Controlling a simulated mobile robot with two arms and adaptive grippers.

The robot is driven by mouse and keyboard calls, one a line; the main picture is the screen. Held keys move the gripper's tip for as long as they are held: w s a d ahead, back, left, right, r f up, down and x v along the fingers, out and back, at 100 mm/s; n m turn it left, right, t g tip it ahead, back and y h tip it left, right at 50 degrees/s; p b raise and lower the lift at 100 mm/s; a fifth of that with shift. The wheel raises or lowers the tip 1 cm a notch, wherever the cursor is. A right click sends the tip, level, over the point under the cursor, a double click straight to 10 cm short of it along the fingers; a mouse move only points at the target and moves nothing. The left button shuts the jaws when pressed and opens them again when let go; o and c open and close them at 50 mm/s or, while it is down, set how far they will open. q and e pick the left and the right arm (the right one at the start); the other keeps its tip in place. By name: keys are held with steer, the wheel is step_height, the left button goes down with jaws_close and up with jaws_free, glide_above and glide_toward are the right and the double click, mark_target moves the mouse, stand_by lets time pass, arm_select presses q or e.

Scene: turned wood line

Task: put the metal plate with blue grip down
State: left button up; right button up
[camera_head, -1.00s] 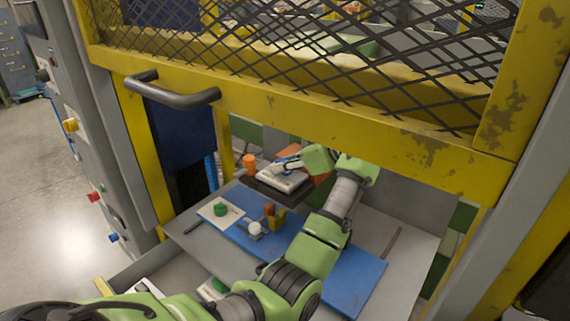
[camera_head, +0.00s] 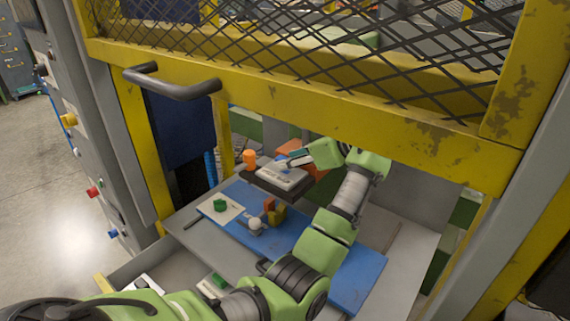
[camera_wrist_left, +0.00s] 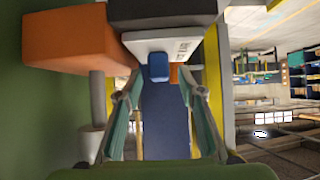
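The metal plate (camera_head: 283,177) is pale grey and lies flat on a dark block in the machine's opening in the head view. In the left wrist view the plate (camera_wrist_left: 172,42) is beyond my fingertips, with its blue grip (camera_wrist_left: 158,67) facing me. My left gripper (camera_head: 293,158) is at the plate's back right edge in the head view. In the left wrist view its two teal fingers (camera_wrist_left: 158,92) are spread apart with nothing between them, and the blue grip lies just past their tips. My right gripper is not in view.
A blue board (camera_head: 358,277) carries a card with a green piece (camera_head: 220,205), a white ball (camera_head: 255,223) and orange and yellow blocks. An orange cylinder (camera_head: 249,159) stands left of the plate. The yellow frame (camera_head: 330,125) with mesh hangs over the opening.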

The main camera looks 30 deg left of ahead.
arm_select(q)
steer(key=b+v, duration=0.2)
steer(key=v, duration=0.7)
steer(key=shift+d+r, duration=0.2)
steer(key=shift+a+f, duration=0.1)
